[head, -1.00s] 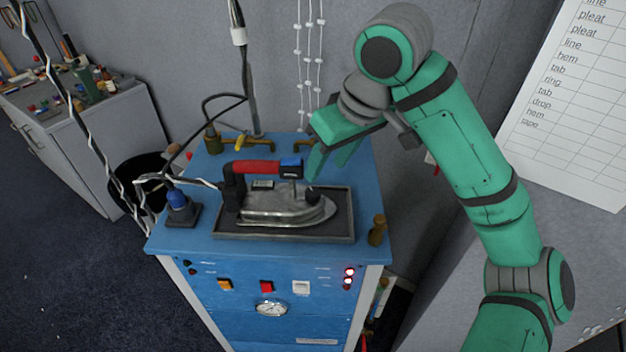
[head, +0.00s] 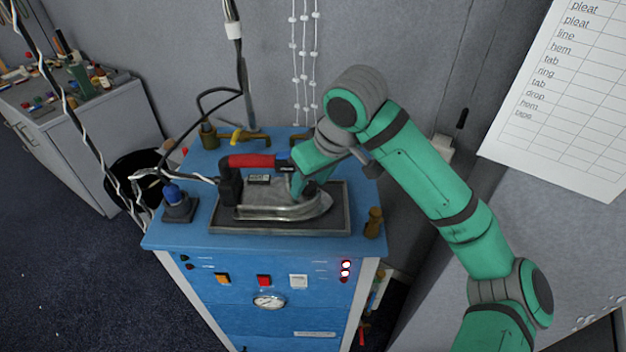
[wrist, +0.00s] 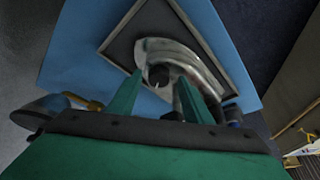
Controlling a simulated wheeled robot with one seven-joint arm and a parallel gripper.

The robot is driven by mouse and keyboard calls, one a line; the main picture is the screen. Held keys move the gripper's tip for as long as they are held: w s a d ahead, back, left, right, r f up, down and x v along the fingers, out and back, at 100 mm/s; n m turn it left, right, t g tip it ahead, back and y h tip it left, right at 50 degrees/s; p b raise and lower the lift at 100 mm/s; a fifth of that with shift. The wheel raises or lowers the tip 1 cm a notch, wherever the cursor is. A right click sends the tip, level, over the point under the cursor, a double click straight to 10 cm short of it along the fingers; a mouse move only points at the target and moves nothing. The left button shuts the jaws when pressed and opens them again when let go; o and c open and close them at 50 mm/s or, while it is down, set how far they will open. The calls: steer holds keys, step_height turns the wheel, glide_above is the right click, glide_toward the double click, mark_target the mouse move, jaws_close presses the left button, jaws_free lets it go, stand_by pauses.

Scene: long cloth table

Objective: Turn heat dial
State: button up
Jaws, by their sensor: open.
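The iron (head: 275,210) has a red handle and a silver body and rests on a dark framed pad on the blue cabinet. Its heat dial is a small black round knob with a pale mark, seen in the wrist view (wrist: 158,76); in the head view the knob (head: 311,188) is partly covered by my fingers. My gripper (head: 312,182) is open just over the front part of the iron. In the wrist view my gripper (wrist: 161,80) has one green finger on each side of the dial, with gaps showing; I cannot tell whether the tips reach its depth.
The pad's raised rim (head: 280,232) surrounds the iron. A blue-topped fitting (head: 177,203) stands left, a brass post (head: 374,222) right, and brass taps (head: 250,138) behind. A cord (head: 190,178) runs to the handle. The cabinet front has switches and a gauge (head: 269,302).

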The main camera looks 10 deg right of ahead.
steer(key=shift+d, duration=0.1)
steer(key=c, duration=1.1)
steer(key=shift+o, duration=0.2)
